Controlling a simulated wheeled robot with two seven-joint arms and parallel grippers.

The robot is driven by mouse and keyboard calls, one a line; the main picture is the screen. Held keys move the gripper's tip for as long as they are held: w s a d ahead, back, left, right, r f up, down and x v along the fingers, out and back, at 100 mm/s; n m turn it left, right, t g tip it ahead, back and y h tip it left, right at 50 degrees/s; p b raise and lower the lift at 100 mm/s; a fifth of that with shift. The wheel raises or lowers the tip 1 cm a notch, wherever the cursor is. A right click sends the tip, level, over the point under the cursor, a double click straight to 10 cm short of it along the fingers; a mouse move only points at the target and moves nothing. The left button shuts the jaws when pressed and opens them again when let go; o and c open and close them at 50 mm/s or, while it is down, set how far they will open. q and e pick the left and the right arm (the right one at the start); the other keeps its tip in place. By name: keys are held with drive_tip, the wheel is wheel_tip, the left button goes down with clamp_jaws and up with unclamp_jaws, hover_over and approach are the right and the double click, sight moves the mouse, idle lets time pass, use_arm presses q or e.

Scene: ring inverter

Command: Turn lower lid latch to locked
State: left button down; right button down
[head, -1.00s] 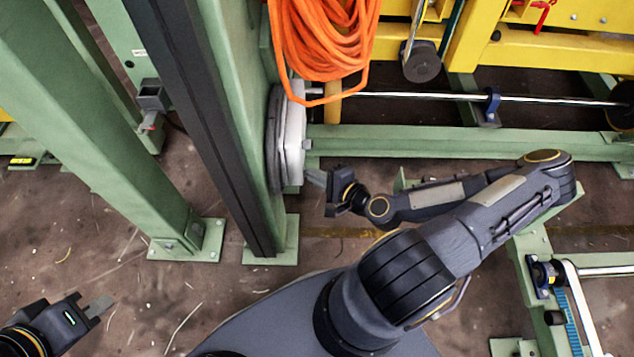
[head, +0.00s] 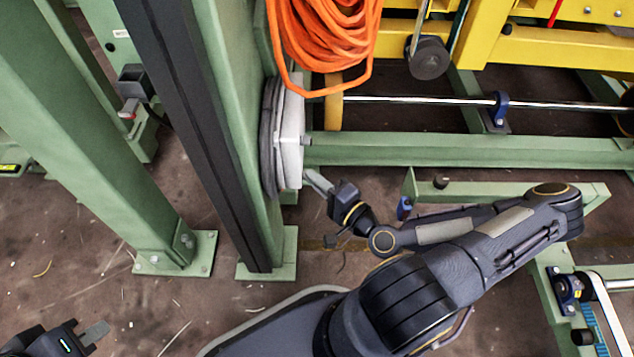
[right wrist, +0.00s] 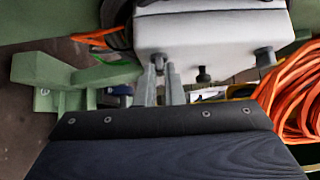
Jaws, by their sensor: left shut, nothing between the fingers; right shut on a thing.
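The lid is the face of a white box (head: 291,140) on the green column in the head view; it also fills the upper middle of the right wrist view (right wrist: 210,32). Two small grey latches stick out of it in the right wrist view: the lower latch (right wrist: 158,62) at left and another latch (right wrist: 265,58) at right. My right gripper (head: 314,180) is at the near lower end of the box. In the right wrist view its fingers (right wrist: 166,88) are shut on the lower latch, partly hiding it. My left gripper (head: 95,333) is shut and empty, low at left.
An orange cable coil (head: 322,45) hangs just above the box and is close at right in the right wrist view. A dark knob (right wrist: 204,75) sits between the latches. Green posts and a green beam (head: 450,150) surround the box. Open floor lies at lower left.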

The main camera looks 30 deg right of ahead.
drive_tip(key=shift+a, duration=0.1)
drive_tip(key=c, duration=1.5)
unclamp_jaws()
drive_tip(key=shift+c, duration=0.2)
drive_tip(key=v, duration=0.7)
drive_tip(key=shift+s+p, duration=0.4)
